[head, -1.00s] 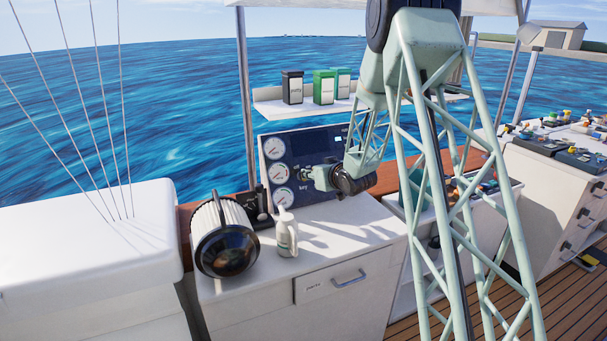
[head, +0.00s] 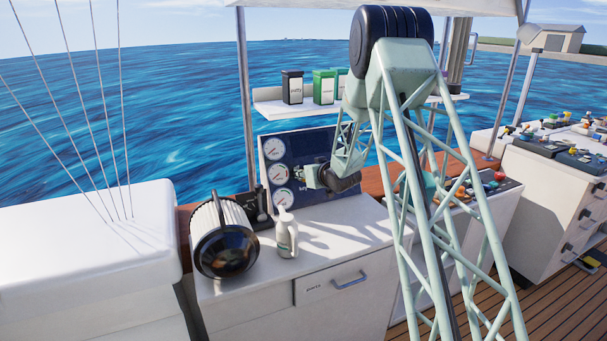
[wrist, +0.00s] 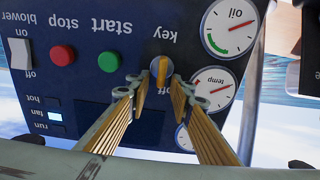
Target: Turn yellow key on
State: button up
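The yellow key (wrist: 159,70) is in the dark instrument panel (wrist: 130,12), which the wrist view shows upside down. My gripper (wrist: 157,88) is open, with one finger on each side of the key and a gap on both sides. I cannot tell how far the tips are from the panel. In the head view my gripper (head: 299,174) is at the panel face (head: 325,145) beside the gauges, and the key cannot be made out there.
In the wrist view, a green start button (wrist: 109,62), a red stop button (wrist: 62,55) and a white blower switch (wrist: 20,53) sit left of the key; gauges (wrist: 213,85) sit right. In the head view, a white jug (head: 286,233) and a round lamp (head: 226,245) stand on the counter.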

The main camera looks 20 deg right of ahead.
jog(key=shift+c, duration=0.7)
grip_shut()
jog(key=shift+m+p, duration=0.3)
jog(key=shift+m, duration=0.2)
jog(key=shift+d+m+p, duration=0.25)
jog(key=shift+m+p, duration=0.15)
jog(key=shift+m, duration=0.5)
jog(key=m, duration=0.1)
jog(key=m+p, duration=0.1)
jog(key=m, duration=0.1)
jog(key=shift+d, duration=0.25)
jog(key=m+p, duration=0.1)
jog(key=m, duration=0.2)
jog(key=shift+d+f+p, duration=0.15)
jog(key=shift+d+p, duration=0.1)
jog(key=shift+p, duration=0.1)
jog(key=shift+s+d+f+m+h+p, duration=0.15)
jog(key=shift+m+p, duration=0.15)
jog(key=shift+m, duration=0.55)
jog(key=shift+w+f+m+h+p, duration=0.15)
jog(key=shift+m+p, duration=0.1)
jog(key=shift+m, duration=0.6)
jog(key=shift+s, duration=0.1)
